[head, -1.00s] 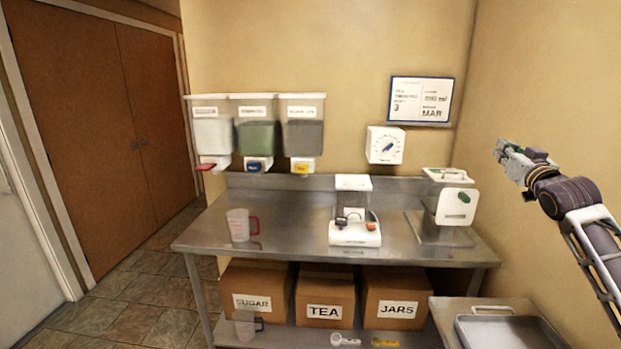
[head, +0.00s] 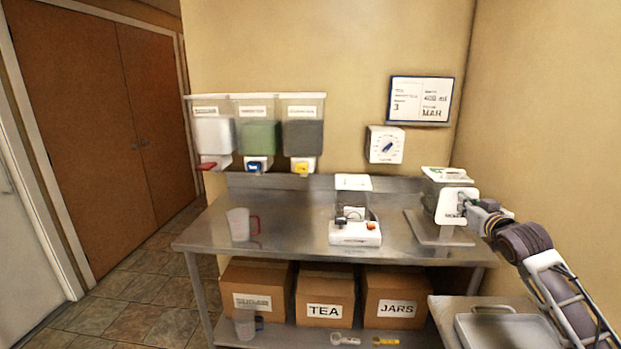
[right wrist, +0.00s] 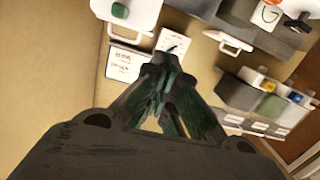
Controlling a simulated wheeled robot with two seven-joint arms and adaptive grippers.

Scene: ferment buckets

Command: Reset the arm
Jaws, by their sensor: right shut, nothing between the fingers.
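My right gripper (head: 470,207) reaches in from the right, in front of the white machine (head: 447,190) at the table's right end. In the right wrist view, the fingers of my right gripper (right wrist: 168,75) meet at the tips, with nothing between them. In that view the white machine (right wrist: 130,12) lies beyond the fingers at the upper left. Whether the gripper touches the machine cannot be told from the head view. My left gripper is not in view.
The steel table (head: 290,210) holds a measuring cup (head: 238,224) and a white scale-like device (head: 354,232). Three dispensers (head: 258,135) hang on the wall. Boxes (head: 325,297) stand on the shelf below. A metal tray (head: 508,331) lies at the lower right.

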